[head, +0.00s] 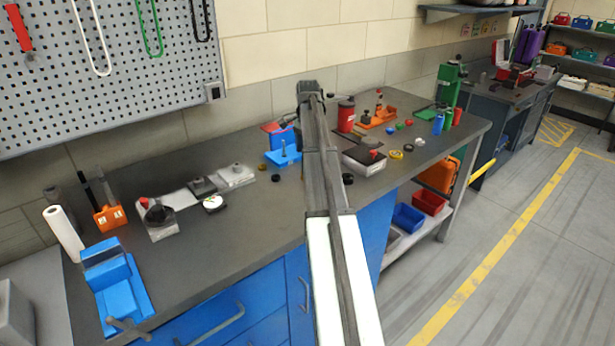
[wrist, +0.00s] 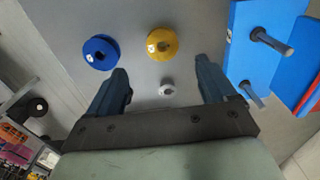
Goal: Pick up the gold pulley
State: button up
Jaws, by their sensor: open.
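My gripper (wrist: 162,70) is open and empty, with one dark finger at each side of the picture's middle. The pulley shows beyond the fingertips, roughly centred between them, and nothing touches it. A blue pulley (wrist: 100,52) lies to its left. In the head view my arm crosses the bench and the fingers cannot be made out.
A small pale grey part (wrist: 167,90) shows between the fingers. A blue fixture with pegs (wrist: 262,42) stands close to the right finger. In the head view, a yellow round part (head: 396,154) and a red canister (head: 346,115) are right of my arm.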

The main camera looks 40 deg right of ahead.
jog(key=shift+w+f, duration=0.15)
jog(key=shift+f, duration=4.05)
jog(key=shift+c, duration=0.4)
jog(key=c, duration=1.1)
notch_tip(320, 180, up, 10)
jog(key=f, duration=0.1)
jog(key=w+d+r, duration=0.1)
jog(key=w+d, duration=0.2)
jog(key=w, duration=0.2)
jog(key=w+d+r, duration=0.2)
jog(key=w+d, duration=0.2)
jog(key=w, duration=0.1)
jog(key=w+d+r, duration=0.1)
jog(key=w+d, duration=0.2)
jog(key=w, duration=0.2)
jog(key=shift+d+r, duration=0.3)
jog(key=shift+r, duration=0.1)
